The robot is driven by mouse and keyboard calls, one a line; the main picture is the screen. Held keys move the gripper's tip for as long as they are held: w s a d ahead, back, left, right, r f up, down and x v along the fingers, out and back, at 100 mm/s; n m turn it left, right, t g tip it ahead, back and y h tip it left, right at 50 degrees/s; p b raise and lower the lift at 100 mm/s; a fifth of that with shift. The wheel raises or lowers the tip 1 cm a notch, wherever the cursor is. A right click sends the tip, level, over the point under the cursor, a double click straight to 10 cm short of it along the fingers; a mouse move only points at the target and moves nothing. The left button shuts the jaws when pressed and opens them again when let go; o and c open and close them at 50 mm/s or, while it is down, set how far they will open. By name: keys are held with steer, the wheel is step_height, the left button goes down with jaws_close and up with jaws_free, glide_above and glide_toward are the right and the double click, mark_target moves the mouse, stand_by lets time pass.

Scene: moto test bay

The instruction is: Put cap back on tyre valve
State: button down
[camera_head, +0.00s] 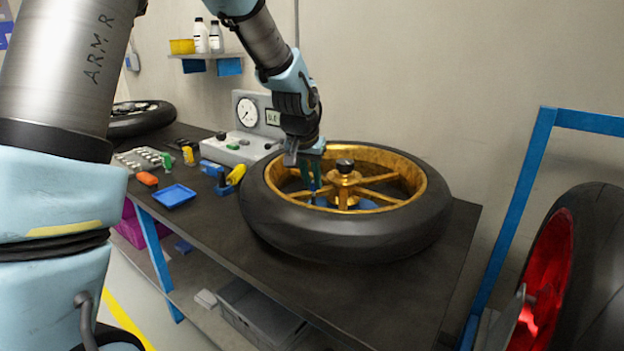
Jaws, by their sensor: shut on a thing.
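A motorcycle wheel with a black tyre (345,240) and a gold rim lies flat on the dark bench. My gripper (314,186) reaches down inside the rim, left of the hub (344,180). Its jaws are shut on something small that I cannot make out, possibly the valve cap. The tyre valve is not discernible; the gripper and the rim may hide it.
A blue tray (174,196), an orange item (147,179) and a yellow-handled tool (236,174) lie left of the wheel. A gauge box (247,112) stands behind. A blue frame (520,205) with a red-rimmed wheel (545,275) is at right. The bench's front right is clear.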

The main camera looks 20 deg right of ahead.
steer(key=c, duration=0.7)
jaws_free()
steer(key=shift+o, duration=0.3)
steer(key=o, duration=0.4)
steer(key=shift+r, duration=0.15)
step_height(320, 180, up, 7)
steer(key=p, duration=0.5)
